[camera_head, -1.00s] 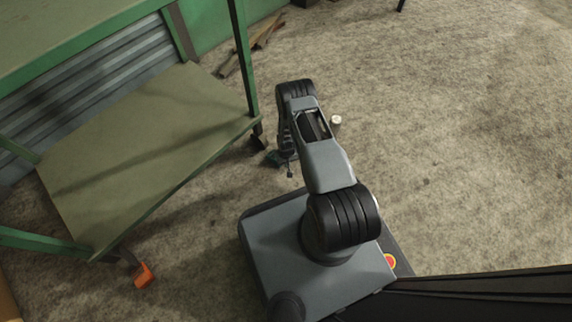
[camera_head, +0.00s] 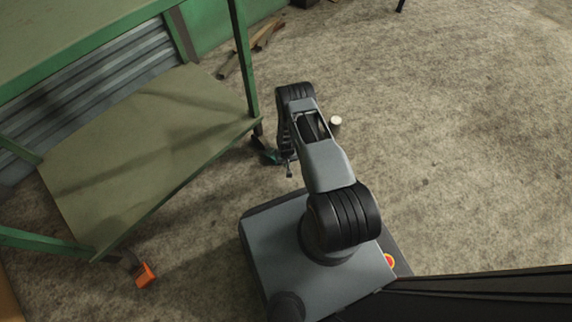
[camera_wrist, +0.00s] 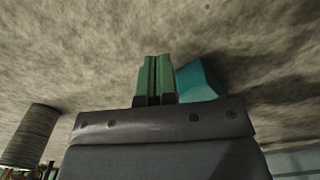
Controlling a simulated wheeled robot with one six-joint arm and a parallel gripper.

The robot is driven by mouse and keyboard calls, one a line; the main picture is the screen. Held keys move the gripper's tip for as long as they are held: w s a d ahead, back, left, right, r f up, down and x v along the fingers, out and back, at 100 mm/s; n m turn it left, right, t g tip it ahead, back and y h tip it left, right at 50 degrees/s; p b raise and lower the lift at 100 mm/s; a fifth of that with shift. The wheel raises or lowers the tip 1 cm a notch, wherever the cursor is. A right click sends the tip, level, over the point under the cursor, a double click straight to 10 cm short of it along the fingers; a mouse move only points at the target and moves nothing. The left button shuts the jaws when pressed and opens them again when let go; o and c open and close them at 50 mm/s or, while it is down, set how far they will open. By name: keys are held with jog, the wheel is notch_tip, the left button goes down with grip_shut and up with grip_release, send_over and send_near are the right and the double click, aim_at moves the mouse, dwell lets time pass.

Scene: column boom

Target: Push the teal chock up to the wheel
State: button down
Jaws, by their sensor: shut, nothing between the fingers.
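The teal chock (camera_head: 270,157) lies on the floor by the near right leg of the green cart, just below the dark caster wheel (camera_head: 257,142). The chock and wheel look very close in the head view; I cannot tell if they touch. In the wrist view the chock (camera_wrist: 200,82) is a teal block right beside my gripper (camera_wrist: 155,60). Its green fingers are shut with nothing between them. They appear against or very near the chock's side. In the head view my arm hides most of the gripper.
The green cart's lower shelf (camera_head: 150,150) fills the left. An orange chock (camera_head: 145,274) sits at its front caster. A white-topped cylinder (camera_head: 335,122) stands right of my arm. Scrap pieces (camera_head: 262,38) lie behind. The floor at right is clear.

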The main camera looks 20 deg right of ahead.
jog(key=shift+s+d+p, duration=0.25)
jog(key=shift+s+d, duration=0.05)
jog(key=shift+s, duration=0.4)
jog(key=shift+s+d+p, duration=0.2)
jog(key=shift+s+d, duration=0.1)
jog(key=shift+s, duration=0.35)
notch_tip(320, 180, up, 8)
jog(key=p, duration=0.5)
jog(key=shift+f+p, duration=0.15)
jog(key=shift+p, duration=0.15)
